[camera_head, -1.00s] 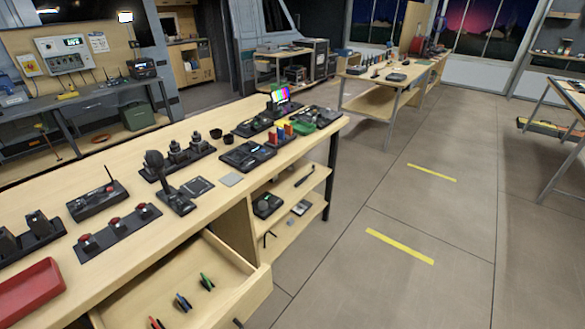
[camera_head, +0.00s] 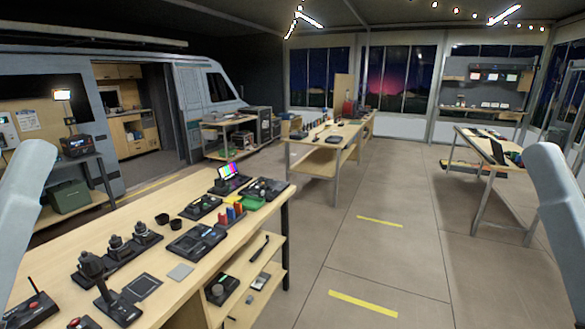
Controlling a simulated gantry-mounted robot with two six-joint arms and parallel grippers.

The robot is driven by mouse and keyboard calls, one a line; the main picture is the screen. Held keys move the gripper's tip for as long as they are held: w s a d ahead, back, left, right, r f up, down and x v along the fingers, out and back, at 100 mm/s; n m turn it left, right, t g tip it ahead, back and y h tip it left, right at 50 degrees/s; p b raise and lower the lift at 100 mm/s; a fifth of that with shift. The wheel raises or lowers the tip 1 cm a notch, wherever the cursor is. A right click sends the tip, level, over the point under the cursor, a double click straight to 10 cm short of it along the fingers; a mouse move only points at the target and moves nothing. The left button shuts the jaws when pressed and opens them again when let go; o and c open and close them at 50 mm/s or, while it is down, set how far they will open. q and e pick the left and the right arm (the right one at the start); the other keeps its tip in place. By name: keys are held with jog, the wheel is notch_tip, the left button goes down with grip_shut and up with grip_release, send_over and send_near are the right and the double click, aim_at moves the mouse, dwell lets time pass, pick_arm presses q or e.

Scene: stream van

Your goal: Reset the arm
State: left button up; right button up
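Two pale grey arm links of mine show, one at the left edge and one at the right edge of the head view. Neither gripper is in the picture, so I cannot see whether they are open or shut. The arm links stand raised and apart from each other. The left one overlaps the view of the near workbench (camera_head: 172,282); the right one stands in front of the floor and the far right table.
On the near bench stand a joystick (camera_head: 103,285), a small colour-bar screen (camera_head: 229,172) and several black control panels. A second bench (camera_head: 325,134) stands behind, a table (camera_head: 487,149) at the right, a van (camera_head: 205,90) at the left. The floor between is clear.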

notch_tip(320, 180, up, 37)
jog(key=p, duration=3.3)
notch_tip(320, 180, down, 53)
jog(key=b, duration=5.3)
